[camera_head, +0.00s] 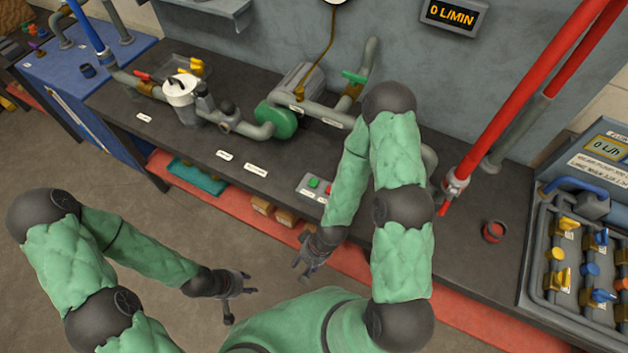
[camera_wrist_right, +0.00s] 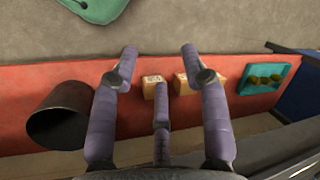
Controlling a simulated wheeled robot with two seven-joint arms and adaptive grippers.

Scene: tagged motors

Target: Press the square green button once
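The green button (camera_head: 314,183) sits on a small light-grey control box at the front of the dark bench. A red button (camera_head: 328,190) sits to its right, partly hidden by my right forearm. My right gripper (camera_head: 306,266) is in front of the bench edge, below the box in the picture, apart from the buttons. Its fingers are spread and empty, and they also show in the right wrist view (camera_wrist_right: 160,70). My left gripper (camera_head: 240,297) is over the floor at the lower left, fingers apart, with nothing in it.
The bench (camera_head: 245,185) carries a pump, pipes, a white-lidded strainer (camera_head: 181,90) and a red ring (camera_head: 494,231). A red lower shelf (camera_head: 460,322) holds small boxes and a teal tray (camera_head: 197,177). A valve panel (camera_head: 575,265) stands at the right.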

